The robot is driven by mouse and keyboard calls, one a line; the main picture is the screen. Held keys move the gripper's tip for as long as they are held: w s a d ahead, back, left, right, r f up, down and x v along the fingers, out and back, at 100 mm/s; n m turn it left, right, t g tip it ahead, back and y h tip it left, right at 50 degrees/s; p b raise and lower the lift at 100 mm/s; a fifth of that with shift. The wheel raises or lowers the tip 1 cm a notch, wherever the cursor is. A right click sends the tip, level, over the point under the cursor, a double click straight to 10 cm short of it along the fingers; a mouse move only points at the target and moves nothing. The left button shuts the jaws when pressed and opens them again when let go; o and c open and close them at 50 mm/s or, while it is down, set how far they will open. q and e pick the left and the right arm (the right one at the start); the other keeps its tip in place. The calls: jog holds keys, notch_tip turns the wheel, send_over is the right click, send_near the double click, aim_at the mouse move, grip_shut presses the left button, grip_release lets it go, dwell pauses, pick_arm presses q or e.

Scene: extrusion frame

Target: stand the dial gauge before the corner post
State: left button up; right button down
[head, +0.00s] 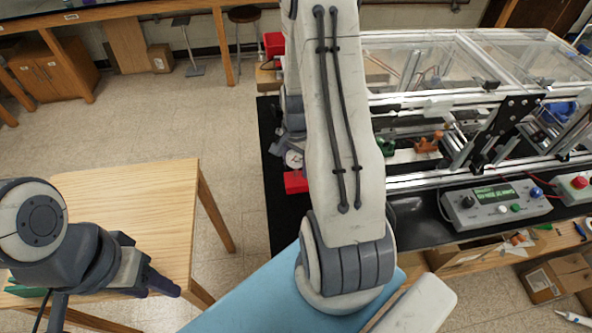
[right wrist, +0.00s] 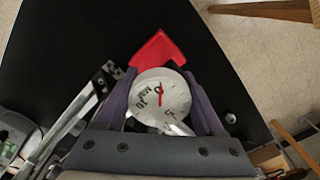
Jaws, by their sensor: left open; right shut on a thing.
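The dial gauge (right wrist: 160,92) has a round white face with a red needle. My right gripper (right wrist: 163,98) is shut on it, one purple finger on each side. In the head view the gauge (head: 293,159) is a small pale disc over the black table top, partly hidden by my right arm. The aluminium extrusion frame (head: 460,174) stands to the right in the head view; its near left corner is hidden behind my arm. In the right wrist view a piece of the frame (right wrist: 72,125) lies left of the gauge, apart from it. My left gripper (head: 150,280) is open over the wooden table.
A red arrow-shaped piece (right wrist: 163,47) lies on the black table top (right wrist: 85,45) just beyond the gauge; it also shows in the head view (head: 296,182). A grey control box (head: 495,203) stands before the frame. The wooden table (head: 150,200) is mostly bare.

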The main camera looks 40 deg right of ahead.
aim_at(296, 177)
notch_tip(296, 177, down, 3)
jog(key=shift+f+p, duration=0.15)
jog(key=shift+p, duration=0.25)
jog(key=shift+f, duration=0.35)
jog(key=shift+f, duration=0.1)
grip_release()
